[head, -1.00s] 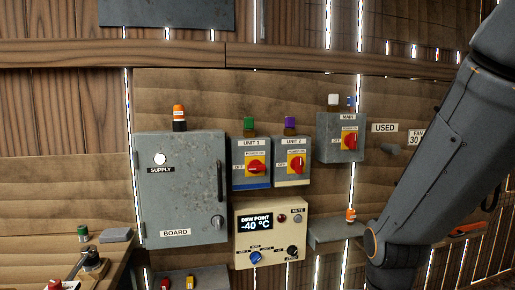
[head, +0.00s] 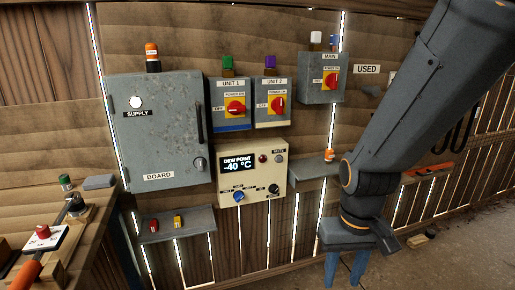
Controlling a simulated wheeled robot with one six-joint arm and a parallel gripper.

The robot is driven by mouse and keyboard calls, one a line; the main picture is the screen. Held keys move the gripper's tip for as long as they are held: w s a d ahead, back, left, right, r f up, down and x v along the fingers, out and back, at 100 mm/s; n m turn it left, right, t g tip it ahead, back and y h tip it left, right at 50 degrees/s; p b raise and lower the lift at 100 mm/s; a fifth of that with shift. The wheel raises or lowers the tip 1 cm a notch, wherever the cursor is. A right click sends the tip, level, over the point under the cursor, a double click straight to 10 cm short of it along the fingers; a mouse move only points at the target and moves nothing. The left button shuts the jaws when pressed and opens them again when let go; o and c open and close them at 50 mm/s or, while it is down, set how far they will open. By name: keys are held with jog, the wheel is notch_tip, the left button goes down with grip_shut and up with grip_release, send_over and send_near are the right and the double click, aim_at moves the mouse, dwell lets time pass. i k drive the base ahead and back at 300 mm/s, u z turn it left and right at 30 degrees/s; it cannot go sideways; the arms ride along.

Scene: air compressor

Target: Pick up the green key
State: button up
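Two small green-topped pieces show, and I cannot tell from their shape which is the green key. One (head: 227,63) stands upright on top of the grey UNIT 1 switch box (head: 229,90). The other (head: 66,182) stands at the back of the wooden bench at left. My gripper (head: 343,280) hangs at the lower right, pointing down. Its two blue fingers are apart, with nothing seen between them. The fingertips are near the picture's bottom edge. It is well to the right of and below both green pieces.
Similar purple (head: 270,62) and white (head: 316,39) pieces top the UNIT 2 and MAIN boxes. A grey cabinet (head: 160,130) and dew point panel (head: 251,172) are on the wall. A low shelf (head: 195,230) holds red and yellow pieces. The bench (head: 95,225) blocks the left.

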aim_at(227, 60)
jog(key=k, duration=0.65)
jog(key=u, duration=0.5)
jog(key=i, duration=1)
jog(key=z, duration=0.3)
